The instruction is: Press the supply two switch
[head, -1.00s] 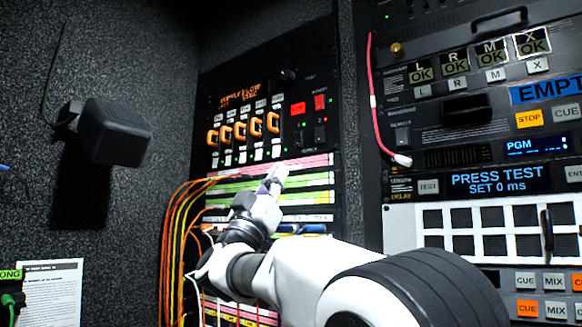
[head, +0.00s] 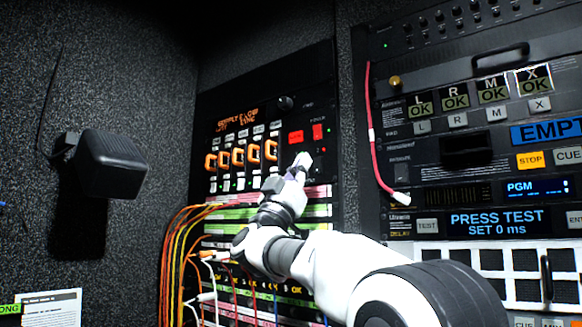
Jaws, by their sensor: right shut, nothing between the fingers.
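My right gripper (head: 303,160) is shut and empty. Its fingertips are just below the red button and left of the dark switch area; I cannot tell if they touch the panel. My left gripper is not in view.
Orange-handled levers (head: 238,156) stand in a row left of my gripper. A pink cable (head: 373,140) loops on the right-hand rack. A black speaker (head: 110,163) is on the left wall.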

